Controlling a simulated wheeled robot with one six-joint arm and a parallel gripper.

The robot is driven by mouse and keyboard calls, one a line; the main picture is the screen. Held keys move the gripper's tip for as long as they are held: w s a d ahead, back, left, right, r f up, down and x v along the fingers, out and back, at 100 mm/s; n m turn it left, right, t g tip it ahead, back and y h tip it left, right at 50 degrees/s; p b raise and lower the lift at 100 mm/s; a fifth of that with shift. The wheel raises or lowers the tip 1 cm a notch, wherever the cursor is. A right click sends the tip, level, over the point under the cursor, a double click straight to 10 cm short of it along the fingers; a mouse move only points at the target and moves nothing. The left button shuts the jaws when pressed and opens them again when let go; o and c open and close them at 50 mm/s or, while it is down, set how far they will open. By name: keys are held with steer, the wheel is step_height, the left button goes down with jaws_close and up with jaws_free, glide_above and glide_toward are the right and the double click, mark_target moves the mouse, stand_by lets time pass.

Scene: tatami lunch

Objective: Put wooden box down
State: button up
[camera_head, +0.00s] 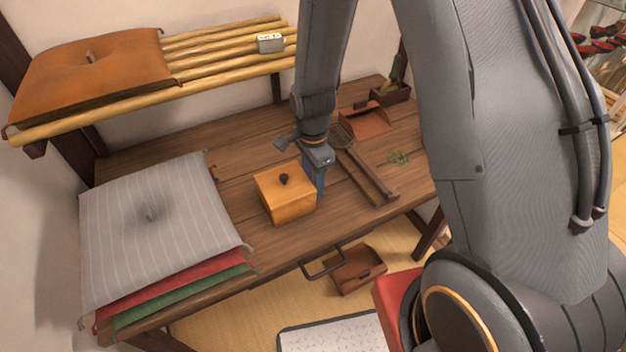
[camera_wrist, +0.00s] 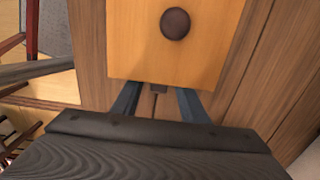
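The wooden box (camera_head: 285,202) is light orange-brown with a dark round knob on its lid. It is upright over the brown wooden table (camera_head: 240,172), near its front edge; I cannot tell whether its base touches the wood. My gripper (camera_head: 319,184) points down at the box's right side in the head view. In the wrist view the box (camera_wrist: 205,50) fills the top middle. My two blue-grey fingers (camera_wrist: 158,98) stand apart, with a small dark brown piece between them. Their tips are hidden under the box's edge, so their grip is unclear.
Striped grey (camera_head: 150,235), red and green cushions are stacked to the left. A dustpan-like brown tray (camera_head: 365,122) is behind. A bamboo rack (camera_head: 225,60) with an orange cushion (camera_head: 100,68) overhangs the back.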

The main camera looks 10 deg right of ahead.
step_height(320, 180, up, 12)
steer(key=b, duration=0.2)
steer(key=s+d+r+n, duration=0.3)
steer(key=s+d+n, duration=0.5)
steer(key=s+n, duration=0.4)
steer(key=n, duration=0.2)
steer(key=shift+s+r+n+t, duration=0.3)
steer(key=shift+s+r, duration=0.05)
steer(key=shift+r, duration=0.05)
steer(key=shift+c, duration=1)
steer(key=shift+a, duration=0.1)
